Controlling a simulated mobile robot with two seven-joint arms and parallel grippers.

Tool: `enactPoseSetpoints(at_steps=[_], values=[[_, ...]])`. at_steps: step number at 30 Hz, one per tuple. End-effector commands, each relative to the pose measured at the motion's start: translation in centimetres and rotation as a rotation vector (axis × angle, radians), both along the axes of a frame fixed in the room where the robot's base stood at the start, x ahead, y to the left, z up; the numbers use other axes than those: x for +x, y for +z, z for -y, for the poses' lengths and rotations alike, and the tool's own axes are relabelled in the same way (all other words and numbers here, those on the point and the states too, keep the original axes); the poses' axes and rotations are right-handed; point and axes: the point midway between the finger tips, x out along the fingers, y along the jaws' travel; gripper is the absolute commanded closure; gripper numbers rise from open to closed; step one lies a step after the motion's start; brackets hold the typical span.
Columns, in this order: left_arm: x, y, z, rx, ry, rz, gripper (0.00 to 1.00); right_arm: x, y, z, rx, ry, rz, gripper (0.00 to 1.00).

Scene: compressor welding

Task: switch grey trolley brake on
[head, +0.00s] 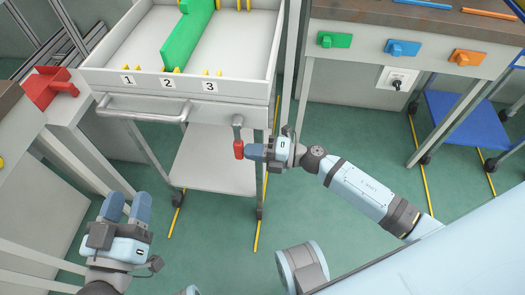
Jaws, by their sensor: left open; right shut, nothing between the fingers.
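The grey trolley (205,103) stands at the upper left of the head view, with a push handle (140,117) across its front. Its brake lever is a short grey bar with a red grip (238,150), hanging down at the front right corner below the label 3. My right gripper (250,151) is shut, with its blue fingertips just right of the red grip. They touch or nearly touch it; I cannot tell which. Nothing is between its fingers. My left gripper (128,200) is open and empty at the lower left, in front of the trolley and well below its handle.
The trolley's tray holds a green part (188,38) and several yellow pegs. A red bracket (48,88) sits on a light stand at the left. A workbench (420,25) with coloured switches and a blue trolley (465,115) are at the right. Green floor is clear in the middle.

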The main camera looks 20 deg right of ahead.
Motion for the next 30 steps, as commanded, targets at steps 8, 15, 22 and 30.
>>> enactPoseSetpoints(at_steps=[8, 15, 22, 30], values=[[0.1, -0.1, 0.1, 0.002, -0.003, -0.001, 0.52, 0.0, 0.0, 0.0, 0.0, 0.0, -0.001, 1.0], [-0.2, 0.5, 0.6, -0.051, -0.012, 0.052, 0.52, 0.2, -0.6, -0.3, 0.031, -0.001, 0.014, 1.0], [-0.1, -1.6, 1.3, -0.05, -0.057, 0.025, 0.52, 0.7, -1.4, -1.3, 0.138, -0.002, 0.076, 1.0], [0.0, -3.8, 1.5, -0.004, -0.084, -0.066, 0.52, 1.6, -0.6, -2.8, 0.223, 0.001, 0.128, 1.0]])
